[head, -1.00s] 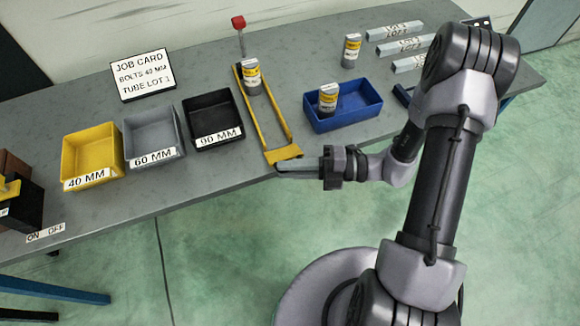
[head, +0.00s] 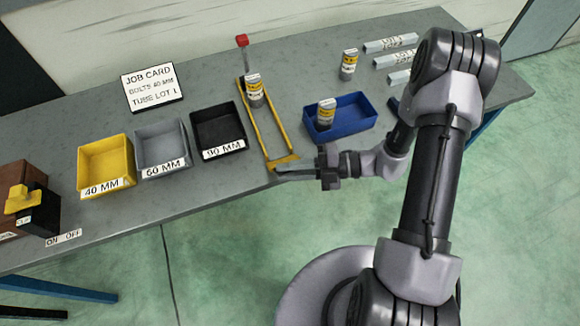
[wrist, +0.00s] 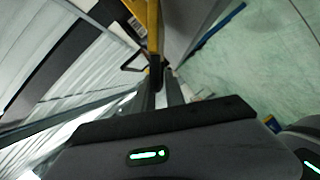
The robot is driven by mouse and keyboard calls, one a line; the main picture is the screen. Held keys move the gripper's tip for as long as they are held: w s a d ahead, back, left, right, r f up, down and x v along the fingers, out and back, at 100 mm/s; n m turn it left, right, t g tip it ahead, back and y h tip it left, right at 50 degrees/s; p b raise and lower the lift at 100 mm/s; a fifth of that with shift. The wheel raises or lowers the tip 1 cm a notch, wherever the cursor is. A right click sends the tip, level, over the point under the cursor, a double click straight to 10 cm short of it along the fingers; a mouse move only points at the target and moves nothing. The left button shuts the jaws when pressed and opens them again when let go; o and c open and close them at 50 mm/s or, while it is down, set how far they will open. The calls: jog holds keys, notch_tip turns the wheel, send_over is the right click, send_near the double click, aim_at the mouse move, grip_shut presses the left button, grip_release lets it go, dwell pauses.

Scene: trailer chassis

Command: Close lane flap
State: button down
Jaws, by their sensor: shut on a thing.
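The yellow lane (head: 262,122) lies on the grey bench and runs from the back toward the front edge. Its flap (head: 281,161) is a yellow plate across the front end; its exact angle is hard to tell. My gripper (head: 282,169) is at the bench's front edge, with its fingers at the flap. In the wrist view, my gripper's fingers (wrist: 164,88) are close together on a yellow part (wrist: 153,40), which looks like the flap. The contact itself is partly hidden.
Black (head: 218,131), grey (head: 160,149) and yellow (head: 106,166) bins stand left of the lane. A blue tray (head: 350,122) holding a tube (head: 326,113) stands to the right. A red-topped post (head: 242,42) is behind the lane. Floor is open in front.

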jog(key=w+r+m+p, duration=0.1)
jog(key=p, duration=0.1)
jog(key=w+r+m+g+h+p, duration=0.1)
jog(key=p, duration=0.2)
jog(key=shift+w+a+r+m, duration=0.2)
jog(key=shift+a+r+m, duration=0.15)
jog(key=shift+m, duration=0.05)
jog(key=shift+w+a+r+m+g+h+p, duration=0.15)
jog(key=shift+w+m+g+p, duration=0.1)
jog(key=shift+w+m+p, duration=0.2)
jog(key=shift+w+a+r+m+g+h+p, duration=0.15)
jog(key=shift+w+m+g+p, duration=0.15)
jog(key=shift+w+p, duration=0.2)
jog(key=shift+w+a, duration=0.25)
jog(key=shift+w, duration=1.2)
jog(key=c, duration=1.5)
grip_release()
jog(key=shift+w+a, duration=0.1)
jog(key=shift+w, duration=0.05)
jog(key=shift+f, duration=0.1)
